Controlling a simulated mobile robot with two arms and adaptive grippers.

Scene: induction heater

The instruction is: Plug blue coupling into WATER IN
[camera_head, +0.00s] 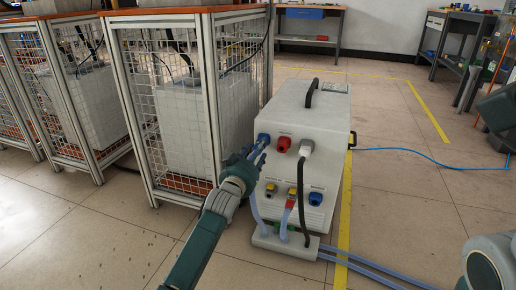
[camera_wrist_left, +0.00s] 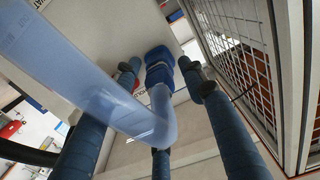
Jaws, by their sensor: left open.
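The blue coupling (camera_wrist_left: 159,75) is at the front panel of the white heater box (camera_head: 318,115), with a translucent hose (camera_wrist_left: 150,118) bending away from it. In the head view, the blue part (camera_head: 263,138) sits at the panel's upper left. My left gripper (camera_head: 261,146) is in front of it. In the left wrist view, the fingers of my left gripper (camera_wrist_left: 158,65) are open, one on each side of the coupling, with gaps showing. The coupling appears against the panel; how deep it sits is hidden. The port label is only partly visible. My right gripper is not in view.
Lower ports include a blue one (camera_head: 316,198). A hose manifold (camera_head: 285,242) lies below. A mesh cage (camera_head: 190,120) stands close on the left. Floor at right is mostly clear.

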